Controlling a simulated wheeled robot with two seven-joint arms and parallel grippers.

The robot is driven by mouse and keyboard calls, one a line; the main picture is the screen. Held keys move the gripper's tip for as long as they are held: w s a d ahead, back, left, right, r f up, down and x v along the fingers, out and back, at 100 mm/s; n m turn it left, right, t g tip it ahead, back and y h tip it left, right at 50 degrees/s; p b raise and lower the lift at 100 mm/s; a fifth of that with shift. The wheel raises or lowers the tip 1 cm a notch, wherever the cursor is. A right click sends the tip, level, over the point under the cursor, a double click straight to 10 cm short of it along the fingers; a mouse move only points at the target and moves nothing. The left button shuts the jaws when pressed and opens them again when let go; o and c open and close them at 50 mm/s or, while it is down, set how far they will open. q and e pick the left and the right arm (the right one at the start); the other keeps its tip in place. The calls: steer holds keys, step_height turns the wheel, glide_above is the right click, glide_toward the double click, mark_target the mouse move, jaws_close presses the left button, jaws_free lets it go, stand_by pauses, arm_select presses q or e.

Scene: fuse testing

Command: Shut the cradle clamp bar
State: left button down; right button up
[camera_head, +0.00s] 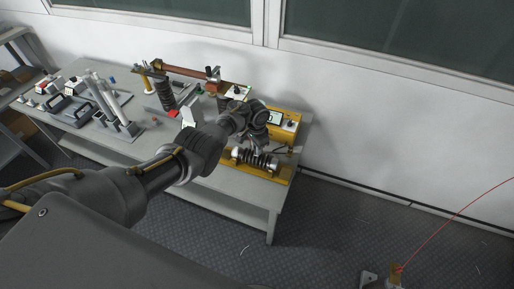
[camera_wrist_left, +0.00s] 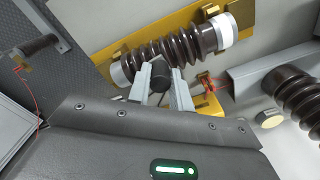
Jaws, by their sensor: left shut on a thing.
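The yellow cradle (camera_head: 278,178) lies at the right end of the table and holds a dark ribbed fuse (camera_head: 256,158) with silver end caps. In the left wrist view the fuse (camera_wrist_left: 180,45) lies along the yellow cradle plate (camera_wrist_left: 100,48). My left gripper (camera_wrist_left: 160,84) is beside the fuse, its two fingers shut on a short dark cylinder (camera_wrist_left: 159,74), which looks like the grip of the clamp bar. The rest of the bar is hidden, so its angle cannot be told. In the head view my left gripper (camera_head: 254,140) partly hides the cradle. My right gripper is not in view.
A yellow tester box (camera_head: 288,124) stands just behind the cradle. A dark ribbed post (camera_head: 166,95) with a copper-coloured bar (camera_head: 185,71) stands further left, near grey trays and tubes (camera_head: 100,95). The table's right edge is close to the cradle.

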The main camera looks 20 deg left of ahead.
arm_select(q)
steer(key=shift+a+m, duration=0.5)
steer(key=shift+m, duration=0.2)
steer(key=shift+a, duration=0.15)
steer(key=c, duration=1.3)
jaws_free()
steer(key=shift+o, duration=0.2)
steer(key=shift+r, duration=0.35)
step_height(320, 180, up, 10)
steer(key=p, duration=0.4)
